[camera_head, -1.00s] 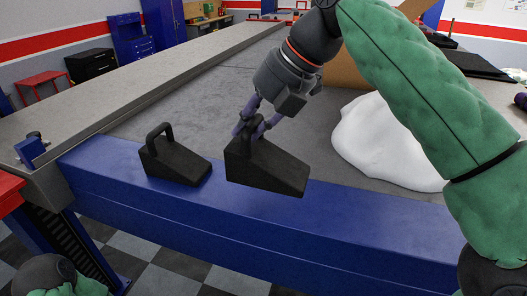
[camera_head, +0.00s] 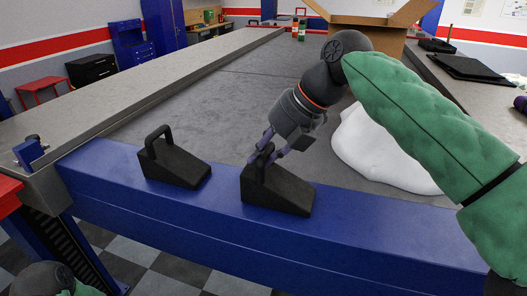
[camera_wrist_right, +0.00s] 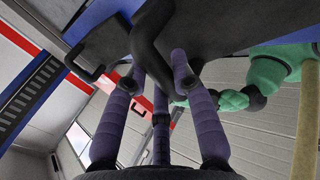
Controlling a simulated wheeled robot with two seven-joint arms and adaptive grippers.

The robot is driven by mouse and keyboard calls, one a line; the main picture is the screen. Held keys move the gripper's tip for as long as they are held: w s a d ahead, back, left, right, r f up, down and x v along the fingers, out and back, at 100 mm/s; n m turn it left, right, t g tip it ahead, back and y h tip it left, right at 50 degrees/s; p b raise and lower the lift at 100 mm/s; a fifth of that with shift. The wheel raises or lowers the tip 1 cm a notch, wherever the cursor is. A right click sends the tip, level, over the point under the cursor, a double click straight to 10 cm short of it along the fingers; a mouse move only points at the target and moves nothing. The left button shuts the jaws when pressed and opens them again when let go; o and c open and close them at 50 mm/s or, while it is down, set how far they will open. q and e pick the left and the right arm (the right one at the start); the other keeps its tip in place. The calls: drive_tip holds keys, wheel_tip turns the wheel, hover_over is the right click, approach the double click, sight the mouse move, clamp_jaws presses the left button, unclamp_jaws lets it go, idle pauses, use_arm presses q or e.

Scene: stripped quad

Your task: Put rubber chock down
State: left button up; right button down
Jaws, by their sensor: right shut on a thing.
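A black wedge-shaped rubber chock (camera_head: 282,192) with a loop handle is on the blue front beam (camera_head: 350,215), its underside level and seemingly touching the top face. My right gripper (camera_head: 266,152) is shut on its handle from above. In the right wrist view the purple fingers close around the dark handle (camera_wrist_right: 150,48). A second, similar chock (camera_head: 176,165) stands on the beam to the left, apart from the first, handle up. My left gripper is out of view.
A white lumpy mass (camera_head: 378,150) lies on the grey bed behind the right arm. A cardboard box (camera_head: 368,30) stands at the back. The beam is clear right of the held chock.

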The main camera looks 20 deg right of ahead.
drive_tip(key=c, duration=1)
unclamp_jaws()
drive_tip(key=shift+c, duration=0.2)
drive_tip(key=p+v, duration=0.1)
drive_tip(key=v, duration=1.1)
drive_tip(key=shift+p, duration=0.35)
